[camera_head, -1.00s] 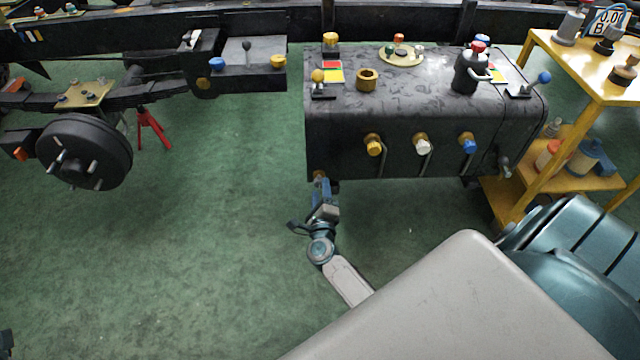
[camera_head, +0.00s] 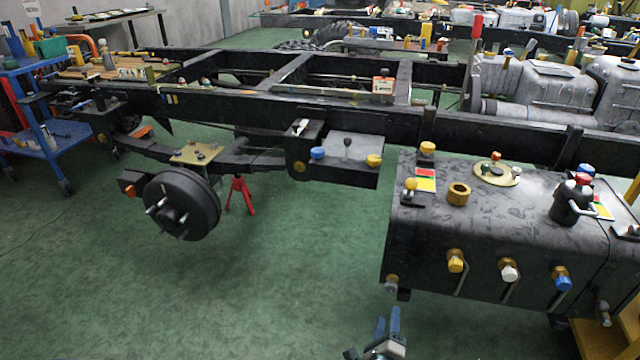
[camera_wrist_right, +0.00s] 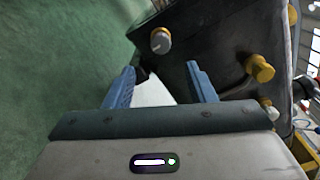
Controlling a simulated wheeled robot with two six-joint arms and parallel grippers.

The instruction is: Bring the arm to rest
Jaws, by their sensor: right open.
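My right gripper (camera_head: 388,326) shows at the bottom of the head view, below the front left corner of the black tank (camera_head: 440,228). Its two blue fingers are apart. In the right wrist view the gripper (camera_wrist_right: 160,82) is open, with nothing held between its fingers. The tank (camera_wrist_right: 205,40) and a grey-tipped brass fitting (camera_wrist_right: 160,40) lie beyond the fingertips. The rest of the right arm is out of the head view. My left gripper is in neither view.
The black chassis rail (camera_head: 230,104) crosses the head view. A wheel hub (camera_head: 182,204) and a red jack stand (camera_head: 239,193) are at left. Yellow (camera_head: 456,260), white (camera_head: 510,270) and blue (camera_head: 561,277) capped fittings jut from the tank's front. Green floor (camera_head: 270,290) is clear left of the gripper.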

